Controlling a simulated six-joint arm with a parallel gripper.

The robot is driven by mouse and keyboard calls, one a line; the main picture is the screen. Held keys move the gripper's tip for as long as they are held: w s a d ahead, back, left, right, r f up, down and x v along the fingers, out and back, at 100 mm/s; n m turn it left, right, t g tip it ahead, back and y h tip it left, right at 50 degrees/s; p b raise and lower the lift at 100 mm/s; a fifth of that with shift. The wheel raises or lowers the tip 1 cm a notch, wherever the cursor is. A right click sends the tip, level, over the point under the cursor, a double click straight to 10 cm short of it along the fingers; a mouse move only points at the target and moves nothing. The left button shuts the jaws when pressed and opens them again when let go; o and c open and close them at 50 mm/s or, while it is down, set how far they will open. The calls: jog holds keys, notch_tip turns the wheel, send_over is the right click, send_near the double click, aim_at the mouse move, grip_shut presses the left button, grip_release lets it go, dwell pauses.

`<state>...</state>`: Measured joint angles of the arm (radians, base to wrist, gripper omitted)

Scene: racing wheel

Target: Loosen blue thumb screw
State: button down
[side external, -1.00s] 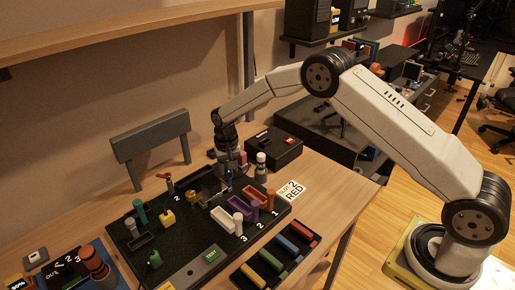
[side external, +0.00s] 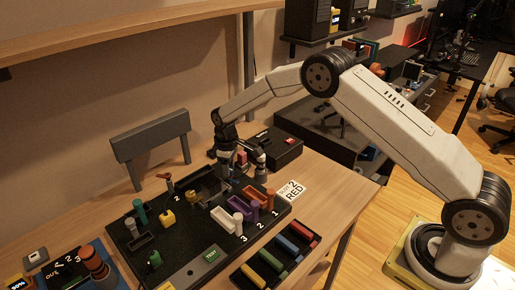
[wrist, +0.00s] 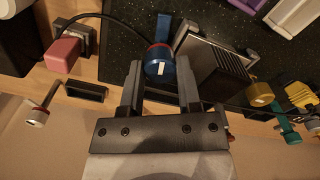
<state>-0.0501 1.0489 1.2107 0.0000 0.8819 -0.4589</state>
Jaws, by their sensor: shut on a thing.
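The blue thumb screw (wrist: 158,68) has a round blue cap with a white mark and shows between my fingers in the wrist view. My gripper (wrist: 159,85) is shut on it, one finger on each side. In the side external view my gripper (side external: 228,172) reaches down at the back of the black board (side external: 180,247), and the screw is hidden there. A grey ribbed block (wrist: 215,65) lies just right of the screw in the wrist view, close to the right finger.
A pink-red block (wrist: 62,54) and a dark cable are left of the screw. A yellow knob (wrist: 260,93) is to the right. A black box (side external: 275,146) stands behind the board, and coloured bins (side external: 275,255) lie in front.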

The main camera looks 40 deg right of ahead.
jog(key=shift+n, duration=1.3)
jog(key=shift+c, duration=1.5)
grip_release()
jog(key=shift+r, duration=0.1)
jog(key=shift+r, duration=3.85)
